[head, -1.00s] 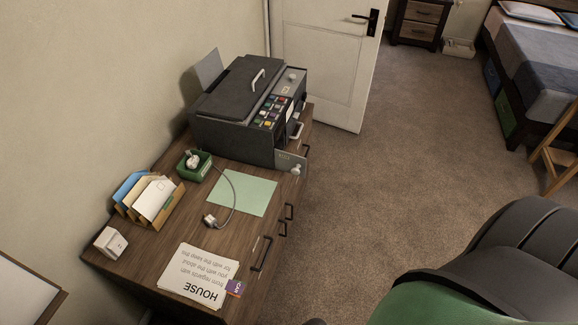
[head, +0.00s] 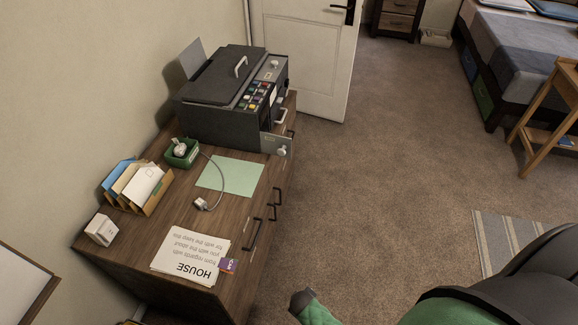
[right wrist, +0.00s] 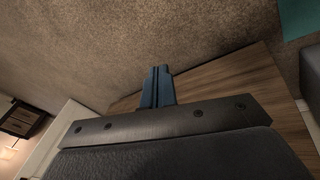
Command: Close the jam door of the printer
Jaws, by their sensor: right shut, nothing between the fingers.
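The dark grey printer (head: 215,125) stands at the far end of the wooden desk. Its jam door (head: 268,143), a small grey panel with a pale knob (head: 282,151), stands open at the printer's near right corner and sticks out toward the desk's right edge. My right gripper (right wrist: 158,75) shows in the right wrist view with its blue fingers together and empty. Wood and carpet lie beyond the fingers; the jam door cannot be made out there. My left gripper is not in view.
A green sheet (head: 230,177), a cable with a plug (head: 201,203), a green box (head: 182,153), a letter holder (head: 138,187) and papers (head: 190,253) lie on the desk. Drawer handles (head: 254,236) stick out on its right side. Carpet (head: 390,170) to the right is clear.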

